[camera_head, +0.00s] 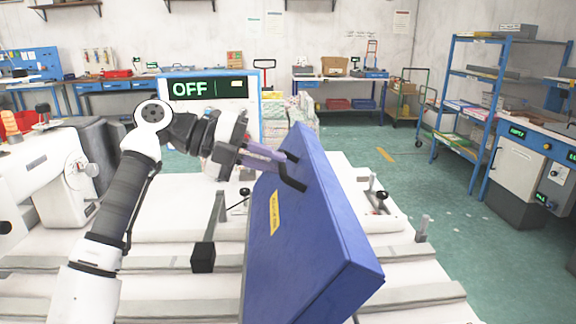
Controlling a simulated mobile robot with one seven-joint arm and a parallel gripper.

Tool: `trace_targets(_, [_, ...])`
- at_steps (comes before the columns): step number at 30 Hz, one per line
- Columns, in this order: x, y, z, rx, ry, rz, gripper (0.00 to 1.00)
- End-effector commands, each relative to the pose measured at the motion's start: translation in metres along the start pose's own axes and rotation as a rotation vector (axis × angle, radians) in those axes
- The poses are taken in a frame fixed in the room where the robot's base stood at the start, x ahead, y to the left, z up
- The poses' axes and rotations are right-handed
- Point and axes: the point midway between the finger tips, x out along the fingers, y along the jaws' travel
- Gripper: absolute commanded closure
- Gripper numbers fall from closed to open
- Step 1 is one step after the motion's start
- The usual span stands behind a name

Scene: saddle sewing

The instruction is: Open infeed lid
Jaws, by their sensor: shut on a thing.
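The infeed lid (310,240) is a large blue panel with a yellow label (275,212). It stands steeply tilted, well up from the white machine bed. A black handle (294,184) sits near its upper far edge. My gripper (280,158) comes from the left and is shut on the handle. The fingertips are partly hidden at the handle, so the exact grip is hard to see. The lid hides part of the bed behind it.
A white sewing machine (50,180) stands at the left. A panel reading OFF (208,88) stands behind my arm. Small black-knobbed fittings (382,197) and a black block (203,257) are on the bed. Blue shelves (500,90) stand at the right, with open green floor before them.

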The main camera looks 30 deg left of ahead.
Motion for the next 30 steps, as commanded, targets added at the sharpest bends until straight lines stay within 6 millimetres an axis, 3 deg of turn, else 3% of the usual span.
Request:
trace_targets(7, [-0.016,0.001,0.001,-0.001,-0.008,-0.072,1.0])
trace_targets(21, [-0.019,0.001,0.001,0.0,-0.008,-0.084,1.0])
trace_targets(22, [-0.019,0.001,0.001,0.0,-0.008,-0.084,0.86])
trace_targets(26, [-0.018,0.002,0.001,0.0,-0.006,-0.082,0.69])
trace_targets(30, [-0.017,0.002,0.001,0.0,-0.004,-0.08,0.66])
